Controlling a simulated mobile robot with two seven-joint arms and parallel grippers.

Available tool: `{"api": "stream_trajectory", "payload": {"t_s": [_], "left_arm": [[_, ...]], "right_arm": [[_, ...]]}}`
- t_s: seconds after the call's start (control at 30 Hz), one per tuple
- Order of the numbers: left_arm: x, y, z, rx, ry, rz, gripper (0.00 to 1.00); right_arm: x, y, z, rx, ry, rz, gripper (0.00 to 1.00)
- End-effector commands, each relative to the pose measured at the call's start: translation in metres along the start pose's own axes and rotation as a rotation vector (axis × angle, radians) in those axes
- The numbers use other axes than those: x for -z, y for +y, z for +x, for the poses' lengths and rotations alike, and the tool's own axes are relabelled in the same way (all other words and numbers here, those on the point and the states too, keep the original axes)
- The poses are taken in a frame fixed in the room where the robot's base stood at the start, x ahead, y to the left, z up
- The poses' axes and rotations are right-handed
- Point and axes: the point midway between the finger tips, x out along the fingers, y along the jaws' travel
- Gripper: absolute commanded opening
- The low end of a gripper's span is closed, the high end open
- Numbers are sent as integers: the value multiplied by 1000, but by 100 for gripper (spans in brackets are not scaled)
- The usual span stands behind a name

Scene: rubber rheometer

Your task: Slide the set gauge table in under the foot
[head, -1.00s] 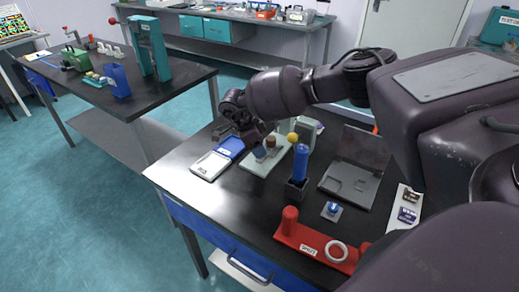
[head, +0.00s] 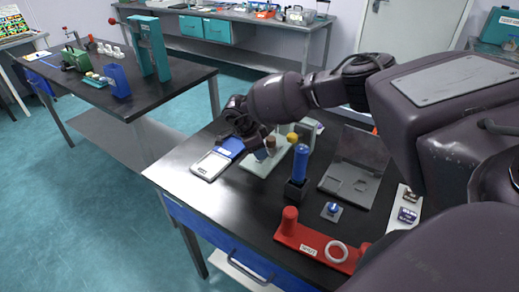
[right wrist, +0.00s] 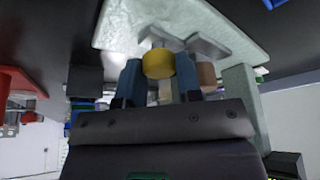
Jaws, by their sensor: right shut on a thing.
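The gauge has a pale green base plate (head: 257,169), which also shows at the top of the right wrist view (right wrist: 115,25), and a pale green column (right wrist: 240,105). My right gripper (head: 264,148) reaches in low over the plate. In the right wrist view, its blue-grey fingertips (right wrist: 160,78) are shut around the gauge table's side, with a yellow round knob (right wrist: 158,63) between them. Small grey blocks (right wrist: 207,47) lie close to the plate, and a brownish cylinder (right wrist: 207,76) is beside the fingers. The exact contact and the gap under the foot are hidden. My left gripper is out of view.
A white and blue device (head: 210,165) lies left of the plate. A blue cylinder in a black holder (head: 297,190) stands to the right, near an open grey case (head: 345,185). A red stand (head: 305,240) with a white ring is at the front. The front left of the table is clear.

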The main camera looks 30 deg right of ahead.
Motion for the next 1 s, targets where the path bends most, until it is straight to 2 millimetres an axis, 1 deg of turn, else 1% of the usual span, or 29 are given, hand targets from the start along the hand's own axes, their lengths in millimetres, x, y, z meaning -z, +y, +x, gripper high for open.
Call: {"api": "stream_trajectory", "payload": {"t_s": [0.13,0.3,0.37,0.63,0.67,0.7,0.8,1.0], "left_arm": [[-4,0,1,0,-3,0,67],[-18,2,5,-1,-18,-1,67],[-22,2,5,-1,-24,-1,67],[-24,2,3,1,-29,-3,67],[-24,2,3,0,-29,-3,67],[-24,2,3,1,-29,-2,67],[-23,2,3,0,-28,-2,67],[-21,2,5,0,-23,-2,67]], "right_arm": [[4,-4,2,0,1,2,0],[19,-22,11,-1,2,4,0],[23,-26,12,0,1,3,0],[27,-28,9,4,2,4,0],[27,-28,9,5,2,4,37],[27,-29,9,5,2,4,43],[26,-28,9,3,1,3,58],[25,-27,9,2,1,1,58]]}}
